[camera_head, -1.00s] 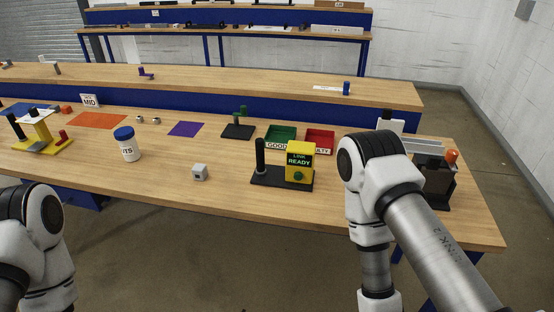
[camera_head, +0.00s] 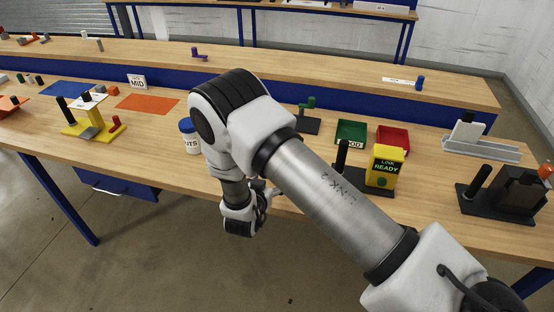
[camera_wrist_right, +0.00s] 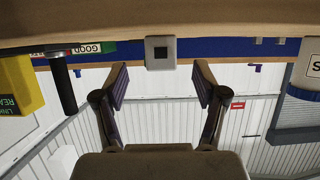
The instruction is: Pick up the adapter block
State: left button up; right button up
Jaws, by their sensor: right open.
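My left gripper is not in view.
The white jar with a blue lid (camera_head: 190,136) stands left of my right arm. The yellow "LINK READY" box (camera_head: 385,165) and its black post (camera_head: 342,155) stand to the right. Green (camera_head: 352,132) and red (camera_head: 393,140) trays lie behind them.

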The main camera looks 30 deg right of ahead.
jog(key=shift+x, duration=1.05)
jog(key=shift+d+p, duration=0.35)
jog(key=shift+w+d+r+p, duration=0.15)
jog(key=shift+w+d+p, duration=0.3)
jog(key=shift+w+p, duration=0.4)
jog(key=shift+w+d+f, duration=0.7)
jog(key=shift+d+f, duration=0.15)
jog(key=shift+d, duration=0.05)
jog(key=shift+d+f, duration=0.15)
jog(key=shift+s+a+r, duration=0.1)
jog(key=shift+a+r, duration=0.15)
jog(key=c, duration=1)
jog(key=shift+c, duration=1.2)
jog(key=shift+f, duration=0.1)
